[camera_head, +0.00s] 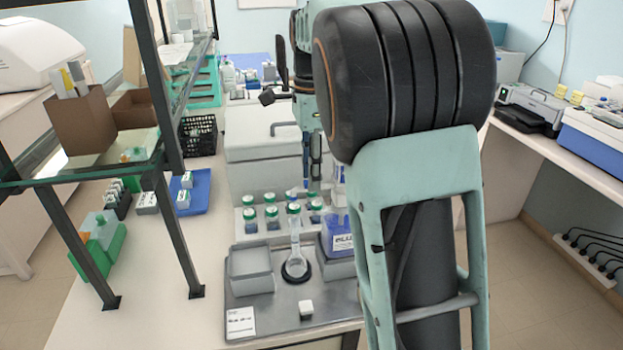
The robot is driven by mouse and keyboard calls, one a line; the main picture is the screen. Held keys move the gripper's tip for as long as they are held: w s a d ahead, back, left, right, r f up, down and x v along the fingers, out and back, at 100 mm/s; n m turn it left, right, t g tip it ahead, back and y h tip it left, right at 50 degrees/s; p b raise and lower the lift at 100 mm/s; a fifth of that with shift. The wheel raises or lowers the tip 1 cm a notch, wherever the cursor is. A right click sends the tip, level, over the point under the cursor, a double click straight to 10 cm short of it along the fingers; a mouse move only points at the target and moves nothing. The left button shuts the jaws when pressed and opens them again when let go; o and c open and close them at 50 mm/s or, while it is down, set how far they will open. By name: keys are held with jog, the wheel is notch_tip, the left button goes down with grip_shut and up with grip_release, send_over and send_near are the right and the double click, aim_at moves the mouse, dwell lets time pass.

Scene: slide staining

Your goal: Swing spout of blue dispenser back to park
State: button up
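The blue dispenser (337,242) stands on the right of the grey station tray, with a white label partly reading "BLU". My arm hides its right side. Its spout cannot be made out clearly; small blue and white parts show above it, near my gripper. My gripper (312,178) points down just above and left of the dispenser, over the row of green-capped bottles. Its dark fingers are narrow and small in this view. I cannot tell whether they are open, shut or touching the spout.
A clear flask (295,250) stands in a black ring left of the dispenser. A grey bin (250,270), a white block (305,308) and a label card share the tray (270,312). Green-capped bottles (271,212) stand behind. A dark-framed shelf (160,80) rises at left.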

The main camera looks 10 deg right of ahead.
jog(key=shift+f, duration=0.7)
grip_shut()
